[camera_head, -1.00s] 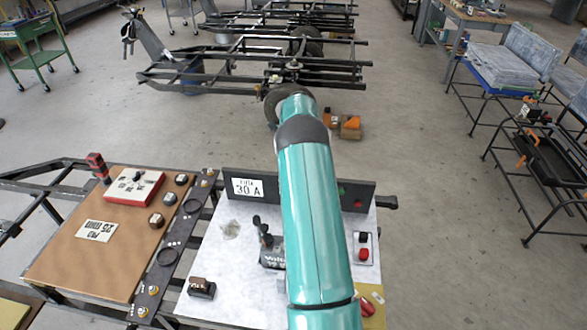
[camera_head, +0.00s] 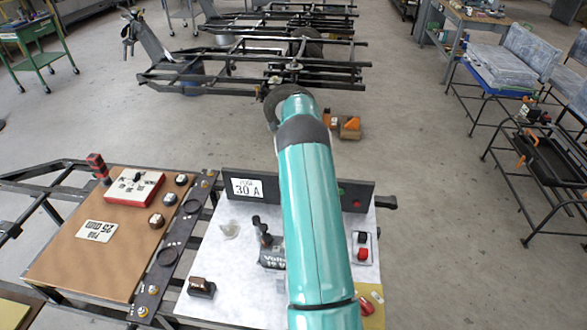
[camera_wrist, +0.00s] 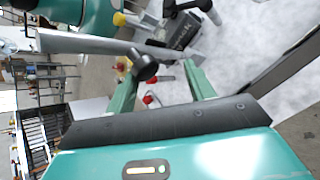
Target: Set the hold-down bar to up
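My gripper (camera_wrist: 160,70) shows in the wrist view with its two green fingers apart. A black round knob (camera_wrist: 145,65) on a short stem lies between the fingertips in that view, nearer the left finger; I cannot tell whether they touch. A long grey bar (camera_wrist: 85,43), which looks like the hold-down bar, runs across behind the knob. My gripper and most of the bar are hidden there.
The white board (camera_head: 215,265) also carries a black-brown switch (camera_head: 201,287) and a red button (camera_head: 362,254). An upright dark panel with a fuse label (camera_head: 247,188) stands at its back. A brown board (camera_head: 75,260) with a red-edged box (camera_head: 134,187) lies left.

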